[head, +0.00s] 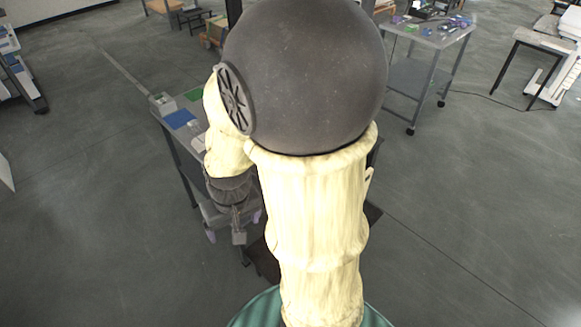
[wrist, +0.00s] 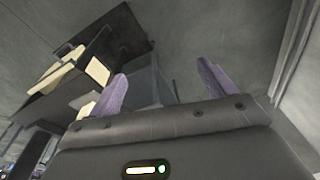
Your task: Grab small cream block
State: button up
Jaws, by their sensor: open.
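My gripper (wrist: 161,78) is open, its two purple fingers apart with nothing between them. In the head view my gripper (head: 233,228) hangs low beside the near side of a grey table (head: 172,145), partly hidden by my arm. In the wrist view a cream piece (wrist: 98,71) shows at the left, beyond the left finger, against a dark panel-like thing (wrist: 122,40). Another cream piece (wrist: 87,109) lies lower, partly hidden by the gripper. I cannot tell which is the small cream block. In the head view a small pale thing (head: 198,143) sits on the table beside my arm.
The grey table also bears a blue patch (head: 179,119), a green patch (head: 194,95) and a grey box (head: 163,103). My arm hides much of its right part. A wheeled cart (head: 425,75) stands at the back right. The floor left and right is open.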

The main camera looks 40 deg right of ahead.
jog(key=d+f+m+t+y, duration=0.2)
jog(key=d+f+m+y, duration=0.7)
jog(key=m, duration=0.8)
jog(key=s+d+m+t+h+b, duration=0.1)
jog(key=d+m+t+h, duration=0.5)
jog(key=d+m+t, duration=0.8)
jog(key=d+m, duration=0.1)
jog(key=d, duration=0.6)
jog(key=shift+s+d+f, duration=0.15)
jog(key=shift+s+f, duration=0.05)
jog(key=shift+s, duration=0.05)
jog(key=w, duration=0.3)
jog(key=w+a+p, duration=0.1)
jog(key=w, duration=0.3)
jog(key=w+a+p, duration=0.1)
jog(key=w, duration=0.3)
jog(key=shift+w+r, duration=0.1)
jog(key=shift+w+a, duration=0.1)
jog(key=shift+w, duration=0.35)
